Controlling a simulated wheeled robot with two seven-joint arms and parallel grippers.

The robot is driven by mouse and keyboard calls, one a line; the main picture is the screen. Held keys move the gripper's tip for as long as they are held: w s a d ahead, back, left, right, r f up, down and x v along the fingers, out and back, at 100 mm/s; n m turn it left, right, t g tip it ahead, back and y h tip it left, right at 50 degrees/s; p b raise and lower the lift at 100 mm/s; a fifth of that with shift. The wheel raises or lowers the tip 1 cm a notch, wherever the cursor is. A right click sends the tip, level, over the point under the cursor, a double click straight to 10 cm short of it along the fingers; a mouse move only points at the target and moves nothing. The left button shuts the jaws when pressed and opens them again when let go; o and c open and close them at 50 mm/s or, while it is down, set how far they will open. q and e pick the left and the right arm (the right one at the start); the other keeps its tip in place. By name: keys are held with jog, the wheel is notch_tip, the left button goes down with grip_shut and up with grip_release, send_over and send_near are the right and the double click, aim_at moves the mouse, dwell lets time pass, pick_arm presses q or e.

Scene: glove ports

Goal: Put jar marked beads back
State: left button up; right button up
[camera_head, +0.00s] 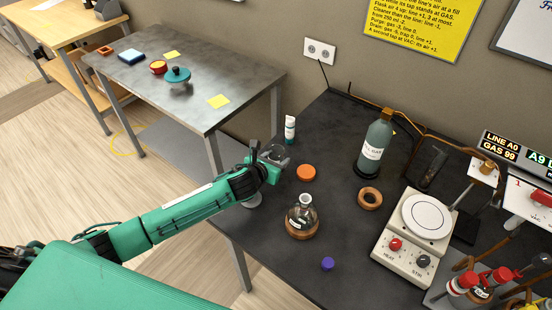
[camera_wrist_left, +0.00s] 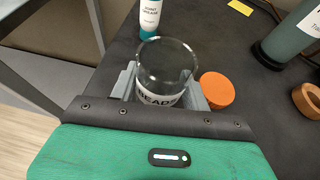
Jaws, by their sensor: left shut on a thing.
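A clear glass jar (camera_wrist_left: 167,62) with a white label reading "BEAD…" stands open-topped between the fingers of my left gripper (camera_wrist_left: 162,92) in the wrist view. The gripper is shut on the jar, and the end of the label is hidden. In the head view my left gripper (camera_head: 272,156) is at the left edge of the dark bench, and the jar is hard to make out there. An orange round lid (camera_head: 306,173) lies on the bench just right of the gripper; it also shows in the wrist view (camera_wrist_left: 217,90). My right gripper is not in view.
A grease tube (camera_head: 290,129) stands behind the gripper. A flask on a cork ring (camera_head: 301,232), a purple stopper (camera_head: 328,264), a cork ring (camera_head: 370,198), a gas bottle (camera_head: 376,145) and a hotplate (camera_head: 413,240) are on the bench. A steel table (camera_head: 220,75) stands left.

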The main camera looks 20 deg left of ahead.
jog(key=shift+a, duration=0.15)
pick_arm(q)
jog(key=o, duration=1)
jog(key=shift+f, duration=0.1)
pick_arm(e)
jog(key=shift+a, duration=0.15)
pick_arm(q)
jog(key=b+v, duration=0.1)
jog(key=v, duration=1)
jog(key=shift+b, duration=0.4)
jog(key=shift+s+a+r, duration=0.15)
jog(key=shift+s+r, duration=0.15)
jog(key=shift+s, duration=0.15)
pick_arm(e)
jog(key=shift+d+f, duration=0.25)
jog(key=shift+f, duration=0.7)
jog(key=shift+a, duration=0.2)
pick_arm(q)
jog(key=shift+s+f, duration=0.1)
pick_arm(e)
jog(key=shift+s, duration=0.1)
